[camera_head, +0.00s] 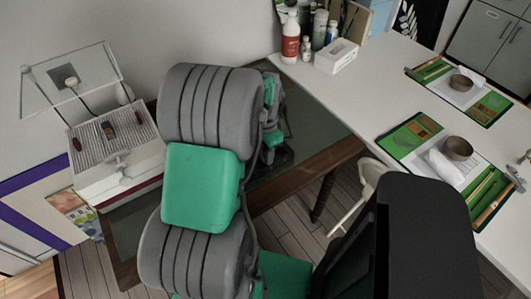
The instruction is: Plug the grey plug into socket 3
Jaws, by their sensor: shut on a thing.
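My gripper (281,156) is partly in view at the dark tabletop, beyond the thick grey and green links of my arm. The arm covers much of it, and its fingertips are too small and dark to make out. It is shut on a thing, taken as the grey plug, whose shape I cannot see. No numbered sockets can be made out, so I cannot tell where socket 3 is or how far my gripper is from it.
A white ribbed-top box (92,183) with small coloured items and a clear panel (88,75) stands left on the dark table (322,150). Right, a white table (365,100) bears green mats, cups, a red-and-white bottle (290,40) and a white box (336,57). A pale chair (367,178) stands below.

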